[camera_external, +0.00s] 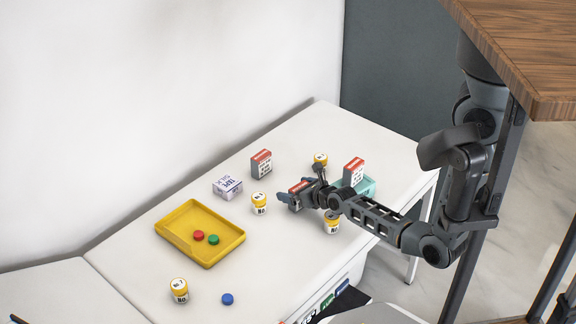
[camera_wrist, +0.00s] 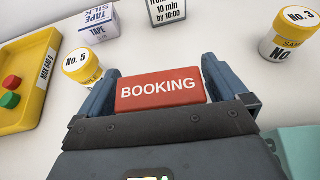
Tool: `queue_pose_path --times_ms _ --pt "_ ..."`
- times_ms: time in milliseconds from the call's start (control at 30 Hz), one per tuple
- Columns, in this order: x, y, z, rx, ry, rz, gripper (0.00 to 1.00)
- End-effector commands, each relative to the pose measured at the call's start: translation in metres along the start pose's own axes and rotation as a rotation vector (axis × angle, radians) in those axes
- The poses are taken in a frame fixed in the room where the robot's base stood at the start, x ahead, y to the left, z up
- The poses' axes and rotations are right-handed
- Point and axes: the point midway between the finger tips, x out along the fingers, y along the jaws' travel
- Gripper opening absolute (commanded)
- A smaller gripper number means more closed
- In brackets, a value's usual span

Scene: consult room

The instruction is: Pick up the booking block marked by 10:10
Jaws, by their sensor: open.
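A booking block with a red top reading BOOKING (camera_wrist: 158,93) stands between the two fingers of my gripper (camera_wrist: 160,92) in the wrist view. The fingers are open, one on each side of it; I cannot tell whether they touch it. Its time marking is hidden. In the external view this block (camera_external: 299,186) is partly covered by my gripper (camera_external: 297,197). A second block (camera_external: 261,163) stands farther back; in the wrist view its face (camera_wrist: 168,9) reads "by 10:00". A third red-and-white block (camera_external: 353,171) stands at the teal tray (camera_external: 366,188); its time is too small to read.
A yellow tray (camera_external: 172,231) holds a red and a green disc. A tape box (camera_external: 227,187) and several yellow-capped jars, including No. 5 (camera_external: 259,203) and No. 3 (camera_wrist: 288,35), stand around the blocks. A blue disc (camera_external: 227,299) lies near the front edge.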

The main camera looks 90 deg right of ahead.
Motion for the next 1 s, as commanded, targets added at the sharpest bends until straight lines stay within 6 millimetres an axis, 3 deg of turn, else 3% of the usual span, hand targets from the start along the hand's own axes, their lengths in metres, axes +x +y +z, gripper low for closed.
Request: queue_pose_path --times_ms 300,833,1000 --pt "0.0037 -0.0002 0.0005 0.001 0.0 0.0 1.0" --pt "0.0035 -0.0001 0.0004 0.0 0.0 0.0 0.5" --pt "0.0036 0.0 0.0008 0.0 -0.001 0.0 0.48"
